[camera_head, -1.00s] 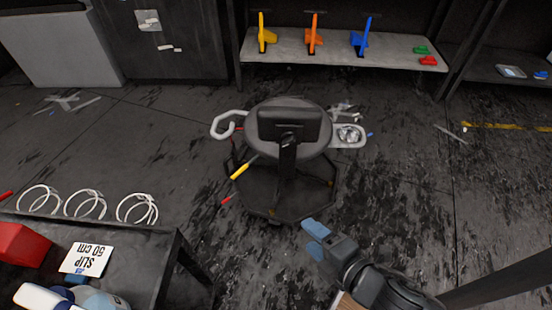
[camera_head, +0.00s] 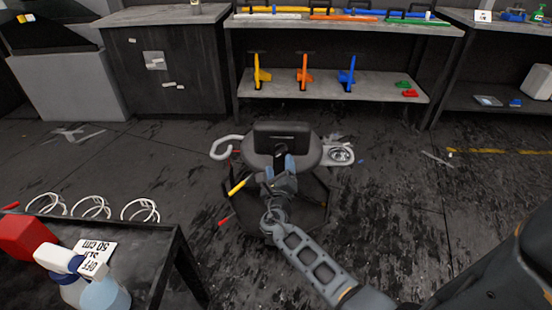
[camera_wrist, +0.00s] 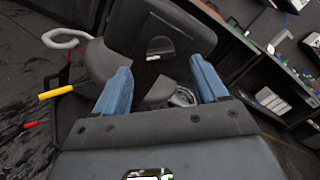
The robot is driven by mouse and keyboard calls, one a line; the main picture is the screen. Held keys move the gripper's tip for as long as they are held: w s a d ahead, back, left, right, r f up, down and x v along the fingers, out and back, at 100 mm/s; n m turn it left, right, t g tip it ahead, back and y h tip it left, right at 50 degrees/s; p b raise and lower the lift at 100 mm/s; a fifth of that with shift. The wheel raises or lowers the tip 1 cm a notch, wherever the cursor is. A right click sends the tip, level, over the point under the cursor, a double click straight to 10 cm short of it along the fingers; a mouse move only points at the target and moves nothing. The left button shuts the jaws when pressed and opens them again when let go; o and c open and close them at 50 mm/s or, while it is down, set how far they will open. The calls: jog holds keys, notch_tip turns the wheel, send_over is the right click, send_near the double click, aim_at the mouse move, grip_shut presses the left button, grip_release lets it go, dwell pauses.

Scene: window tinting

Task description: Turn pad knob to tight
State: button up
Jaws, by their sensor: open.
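A dark rolling stool (camera_head: 255,158) with a round seat stands on the floor. Its upright black pad (camera_head: 281,130) also shows in the wrist view (camera_wrist: 185,35), with a dark oval and a small pale piece on its face. My gripper (camera_head: 283,166) is over the near side of the seat, just in front of the pad in the picture. Its two blue fingers are apart, with nothing held between them in the wrist view (camera_wrist: 162,82). I cannot single out the pad knob or read its setting. My gripper hides part of the pad's support.
A yellow-tipped lever (camera_head: 237,187), a white loop (camera_head: 222,147) and a side tray (camera_head: 341,154) stick out from the stool. A dark cart (camera_head: 150,246) with a spray bottle stands at lower left. Shelves (camera_head: 330,86) line the back.

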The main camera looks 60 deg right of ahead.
aim_at(280, 153)
jog(key=b+x, duration=0.1)
jog(key=x, duration=0.6)
jog(key=c, duration=1.1)
jog(key=shift+o, duration=0.2)
